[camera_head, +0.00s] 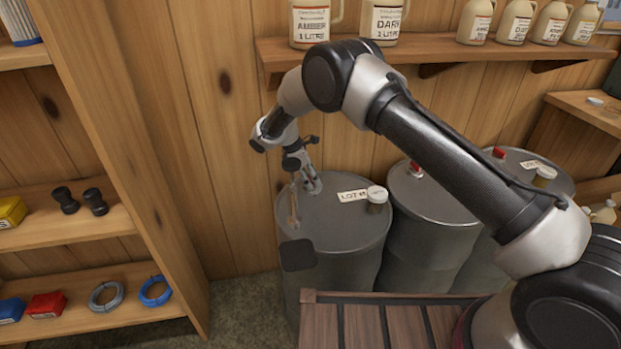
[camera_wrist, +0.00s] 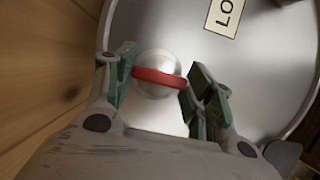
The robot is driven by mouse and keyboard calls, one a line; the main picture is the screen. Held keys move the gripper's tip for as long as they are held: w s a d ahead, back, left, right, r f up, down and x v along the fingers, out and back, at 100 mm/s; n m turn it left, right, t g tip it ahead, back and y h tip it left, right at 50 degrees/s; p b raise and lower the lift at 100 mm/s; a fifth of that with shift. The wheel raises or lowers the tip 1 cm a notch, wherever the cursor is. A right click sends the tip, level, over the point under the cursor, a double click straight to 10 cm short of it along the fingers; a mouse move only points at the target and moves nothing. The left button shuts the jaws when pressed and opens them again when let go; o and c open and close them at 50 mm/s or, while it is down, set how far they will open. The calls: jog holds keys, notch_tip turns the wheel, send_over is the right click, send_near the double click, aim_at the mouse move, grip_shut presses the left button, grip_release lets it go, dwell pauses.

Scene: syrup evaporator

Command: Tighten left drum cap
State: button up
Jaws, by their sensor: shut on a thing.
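The left drum (camera_head: 350,240) is a grey metal barrel standing against the wood wall. Its lid (camera_wrist: 245,75) fills much of the wrist view. The drum cap (camera_wrist: 158,76) is a round silver plug with a red bar across it, near the lid's left edge in that view. My gripper (camera_wrist: 160,84) points down at the lid, its green-padded fingers on either side of the cap and shut on the ends of the red bar. In the head view my gripper (camera_head: 303,190) is over the lid's left part, and the cap is mostly hidden there.
A white-lidded jar (camera_head: 376,197) and a lot label (camera_head: 352,195) are on the left drum's lid. A second drum (camera_head: 435,200) with a red cap (camera_head: 415,168) stands close on the right. A shelf unit (camera_head: 150,170) is at left, and a jug shelf (camera_head: 430,48) above.

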jog(key=o, duration=1)
jog(key=shift+r, duration=0.1)
jog(key=v, duration=0.7)
jog(key=shift+r, duration=0.15)
jog(key=shift+a, duration=0.1)
